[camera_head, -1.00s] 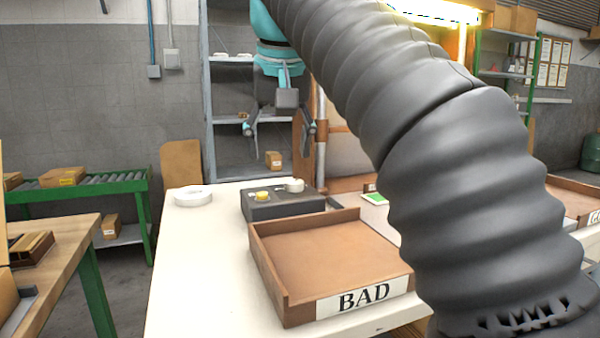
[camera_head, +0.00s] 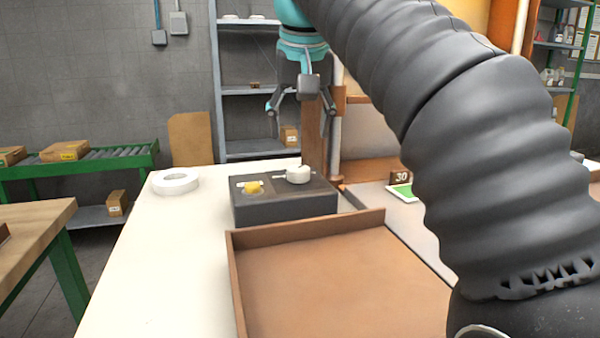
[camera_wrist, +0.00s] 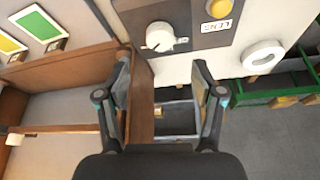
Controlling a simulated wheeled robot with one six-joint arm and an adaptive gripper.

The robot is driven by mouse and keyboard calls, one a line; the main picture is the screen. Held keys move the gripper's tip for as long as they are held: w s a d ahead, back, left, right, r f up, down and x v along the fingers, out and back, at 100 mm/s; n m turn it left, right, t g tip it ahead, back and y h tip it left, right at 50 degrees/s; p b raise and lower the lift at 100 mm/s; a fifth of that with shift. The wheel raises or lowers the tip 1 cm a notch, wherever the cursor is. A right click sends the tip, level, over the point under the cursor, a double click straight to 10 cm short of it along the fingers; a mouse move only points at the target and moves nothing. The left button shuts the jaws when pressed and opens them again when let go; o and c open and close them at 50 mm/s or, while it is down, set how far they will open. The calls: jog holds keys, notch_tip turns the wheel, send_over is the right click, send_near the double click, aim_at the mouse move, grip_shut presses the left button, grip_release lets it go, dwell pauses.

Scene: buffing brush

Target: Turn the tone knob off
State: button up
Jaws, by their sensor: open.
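A dark grey control box (camera_head: 285,205) stands on the white table, with a yellow button (camera_head: 253,187) and a white round knob (camera_head: 298,174) on top. This is the only knob I see; no tone label is readable. In the wrist view the knob (camera_wrist: 160,37) has a dark pointer mark toward the lower left, and the box (camera_wrist: 190,18) carries a small white label beside the button (camera_wrist: 218,9). My gripper (camera_head: 300,112) is open and empty above the box. In the wrist view its fingers (camera_wrist: 162,68) are spread below the knob, apart from it.
A white ring (camera_head: 175,181) lies on the table left of the box. A brown wooden tray (camera_head: 330,280) sits in front of the box. A small sign reading 30 (camera_head: 401,177) and a green-and-white card (camera_head: 403,192) are to the right. The table's left part is clear.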

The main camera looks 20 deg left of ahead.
aim_at(299, 168)
jog(key=b+x, duration=0.2)
jog(key=x, duration=0.6)
jog(key=shift+f+b, duration=0.3)
jog(key=c, duration=1.1)
